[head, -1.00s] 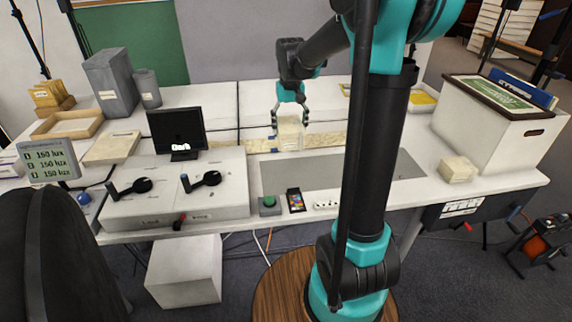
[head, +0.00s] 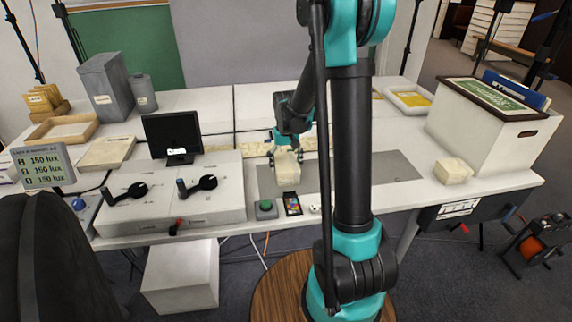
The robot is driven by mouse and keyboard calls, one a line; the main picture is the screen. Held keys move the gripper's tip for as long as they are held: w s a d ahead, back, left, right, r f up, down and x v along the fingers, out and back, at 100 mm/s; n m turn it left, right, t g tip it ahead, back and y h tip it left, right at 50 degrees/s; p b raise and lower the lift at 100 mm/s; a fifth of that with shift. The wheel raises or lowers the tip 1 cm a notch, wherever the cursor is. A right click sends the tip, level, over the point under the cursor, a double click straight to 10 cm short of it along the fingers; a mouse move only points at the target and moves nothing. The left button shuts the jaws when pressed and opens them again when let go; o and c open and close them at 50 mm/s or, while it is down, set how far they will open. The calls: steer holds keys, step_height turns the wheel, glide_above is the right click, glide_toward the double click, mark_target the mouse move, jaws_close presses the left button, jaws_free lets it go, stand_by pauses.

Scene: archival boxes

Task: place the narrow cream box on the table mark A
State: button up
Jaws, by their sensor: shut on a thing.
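A small cream box (head: 287,171) is held in my gripper (head: 285,154) in the head view, over the left part of the grey mat (head: 398,166). The gripper points down, with its fingers at the box's upper part. I cannot tell whether the box's underside touches the mat. Another cream box (head: 453,171) sits on the right part of the white table (head: 500,182). A mark A cannot be made out at this size. My arm covers part of the mat.
Left of the mat stand a panel with black handles (head: 170,190) and a dark monitor (head: 173,136). A green button (head: 265,206) and a colour card (head: 292,203) lie at the front edge. A large white box (head: 490,130) stands at the right.

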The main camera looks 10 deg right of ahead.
mark_target(286, 162)
steer(key=o, duration=1.5)
steer(key=shift+f, duration=0.1)
steer(key=shift+c, duration=0.2)
step_height(286, 162, up, 12)
steer(key=s+d+f+t, duration=0.2)
steer(key=s+f, duration=0.2)
steer(key=s, duration=0.7)
steer(key=s+d+f+t, duration=0.2)
steer(key=s+f, duration=0.3)
steer(key=s, duration=0.6)
steer(key=shift+s+d+f, duration=0.15)
steer(key=shift+s+d, duration=0.05)
